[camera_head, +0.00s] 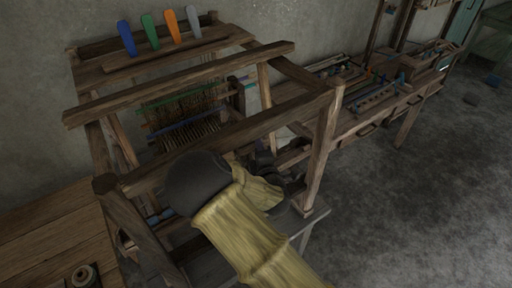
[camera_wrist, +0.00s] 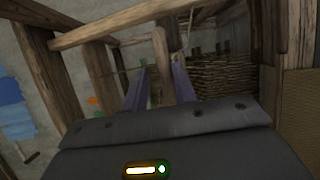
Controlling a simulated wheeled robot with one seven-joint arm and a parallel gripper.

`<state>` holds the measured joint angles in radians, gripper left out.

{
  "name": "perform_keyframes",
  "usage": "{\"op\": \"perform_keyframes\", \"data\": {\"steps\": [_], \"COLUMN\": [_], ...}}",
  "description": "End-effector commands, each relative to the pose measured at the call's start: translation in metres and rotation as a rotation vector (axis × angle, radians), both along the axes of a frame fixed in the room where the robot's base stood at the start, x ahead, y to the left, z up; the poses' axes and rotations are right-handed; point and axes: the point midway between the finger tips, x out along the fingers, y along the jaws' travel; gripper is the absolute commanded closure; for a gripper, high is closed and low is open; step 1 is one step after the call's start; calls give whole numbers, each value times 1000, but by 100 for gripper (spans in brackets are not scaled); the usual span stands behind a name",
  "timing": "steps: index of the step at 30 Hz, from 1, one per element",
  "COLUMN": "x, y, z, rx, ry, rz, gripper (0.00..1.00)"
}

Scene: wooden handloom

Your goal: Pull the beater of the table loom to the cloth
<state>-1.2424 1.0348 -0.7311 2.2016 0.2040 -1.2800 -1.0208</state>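The wooden table loom (camera_head: 328,130) fills the middle of the head view, with heddles and warp threads (camera_head: 190,110) inside its frame. I cannot tell for sure which bar is the beater. My arm reaches into the loom from the front, and its bulk hides my gripper in the head view. In the wrist view my gripper (camera_wrist: 161,72) shows two purple fingers standing apart, with no thing clearly held between them. A wooden post (camera_wrist: 160,48) shows beyond the gap. A woven-looking band of threads (camera_wrist: 225,76) lies to the right of the fingers.
Blue, green, orange and grey levers (camera_head: 159,31) stand on top of the loom. A thick front crossbar (camera_head: 240,135) runs close to my arm. A wooden table (camera_head: 45,228) is at left. A long bench (camera_head: 375,105) with tools is at right.

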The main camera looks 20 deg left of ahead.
Motion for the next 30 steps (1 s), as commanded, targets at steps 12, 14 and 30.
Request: {"op": "perform_keyframes", "data": {"steps": [12,14,30], "x": [0,0,-14], "y": [4,4,-4], "z": [1,1,1], "rx": [4,4,5], "ry": [-4,-4,-3], "rz": [8,9,9], "gripper": [77,77,77]}}
